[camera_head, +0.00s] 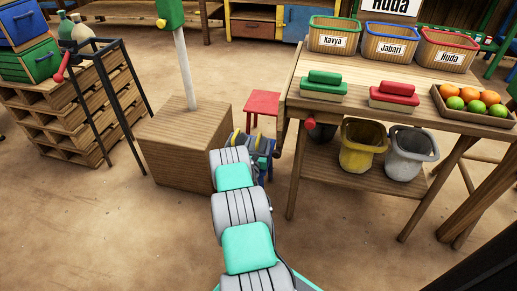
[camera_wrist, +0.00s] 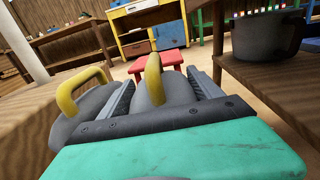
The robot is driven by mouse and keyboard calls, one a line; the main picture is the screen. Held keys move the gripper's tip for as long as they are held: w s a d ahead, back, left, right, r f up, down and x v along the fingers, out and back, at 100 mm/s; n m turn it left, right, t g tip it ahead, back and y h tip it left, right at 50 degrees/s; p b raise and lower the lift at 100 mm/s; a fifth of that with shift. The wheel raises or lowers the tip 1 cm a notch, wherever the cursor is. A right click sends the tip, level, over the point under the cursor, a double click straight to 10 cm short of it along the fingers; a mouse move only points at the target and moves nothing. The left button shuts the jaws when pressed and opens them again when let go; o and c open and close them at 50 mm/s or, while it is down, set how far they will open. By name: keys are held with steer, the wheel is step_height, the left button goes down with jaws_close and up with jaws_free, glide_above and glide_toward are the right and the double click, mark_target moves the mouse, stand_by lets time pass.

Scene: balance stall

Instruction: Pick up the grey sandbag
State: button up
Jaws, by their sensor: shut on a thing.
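The grey sandbag (camera_wrist: 172,92) with a yellow loop handle sits between my gripper's fingers (camera_wrist: 160,84) in the wrist view. The jaws are shut on it. A second grey rounded part (camera_wrist: 88,108) with its own yellow loop lies just outside the left finger; I cannot tell whether it belongs to the same bag. In the head view my gripper (camera_head: 262,150) is beside the right side of a wooden block, mostly hidden by my arm. Bits of grey and yellow show there. I cannot tell whether the bag touches anything below.
The wooden block (camera_head: 178,150) carries a white post (camera_head: 185,70). A red stool (camera_head: 262,104) stands behind my gripper. A wooden table (camera_head: 335,112) on the right holds baskets, red and green blocks and fruit; buckets (camera_head: 362,150) stand on its lower shelf. Open floor lies in front.

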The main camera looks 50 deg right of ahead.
steer(key=c, duration=1)
steer(key=shift+r, duration=0.15)
steer(key=shift+c, duration=0.6)
steer(key=shift+r, duration=0.1)
